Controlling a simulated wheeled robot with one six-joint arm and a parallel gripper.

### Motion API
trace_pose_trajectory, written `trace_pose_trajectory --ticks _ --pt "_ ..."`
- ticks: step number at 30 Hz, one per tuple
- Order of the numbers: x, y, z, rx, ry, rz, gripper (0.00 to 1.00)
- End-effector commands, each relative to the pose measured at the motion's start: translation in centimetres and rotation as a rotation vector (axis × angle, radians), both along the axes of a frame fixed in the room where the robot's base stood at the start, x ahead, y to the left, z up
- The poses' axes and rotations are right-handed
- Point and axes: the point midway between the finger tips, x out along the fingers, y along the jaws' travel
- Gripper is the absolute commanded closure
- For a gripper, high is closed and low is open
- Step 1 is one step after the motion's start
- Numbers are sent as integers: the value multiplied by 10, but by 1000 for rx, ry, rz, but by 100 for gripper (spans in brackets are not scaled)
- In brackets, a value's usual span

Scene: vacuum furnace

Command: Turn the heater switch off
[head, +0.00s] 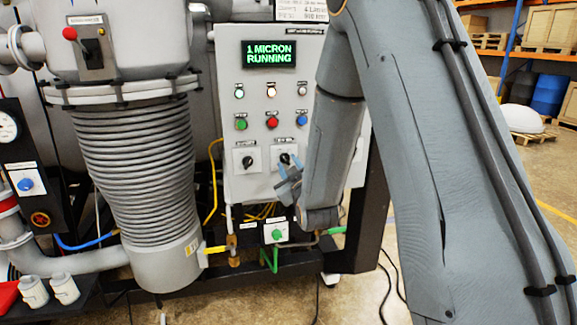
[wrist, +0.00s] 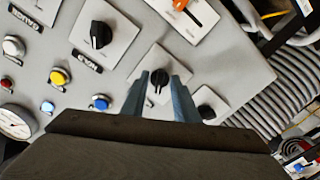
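A grey control panel (head: 232,105) stands ahead with a green-lit display (head: 269,54) reading "1 MICRON RUNNING". Two black rotary knobs show low on it, a left one (head: 247,161) and a right one (head: 285,158). My gripper (head: 288,174) is just in front of the right knob. In the wrist view its two blue-grey fingers (wrist: 160,88) stand apart on either side of a black knob (wrist: 158,78) on a white plate, with gaps visible beside the knob. Contact cannot be told. The knob labels are too small to read, so which one is the heater switch is unclear.
Other black knobs (wrist: 101,35) (wrist: 208,110) sit close on both sides of my fingers in the wrist view. Red (head: 272,122) and blue (head: 302,118) buttons are above the knobs. A ribbed bellows (head: 135,150) stands to the left. My arm hides the panel's right side.

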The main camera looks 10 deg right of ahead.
Motion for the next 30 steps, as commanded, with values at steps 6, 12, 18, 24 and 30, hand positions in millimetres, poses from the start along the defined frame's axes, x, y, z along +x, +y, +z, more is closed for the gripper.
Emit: trace_pose_trajectory --ticks 6,12,18,24,30 --pt "-3 0 0 1 0 0 73" --pt "-29 0 -1 0 1 -1 73" --pt "-60 0 -1 0 0 0 73" --pt "-77 0 -1 0 0 0 73" --pt "-78 0 0 0 0 0 73"
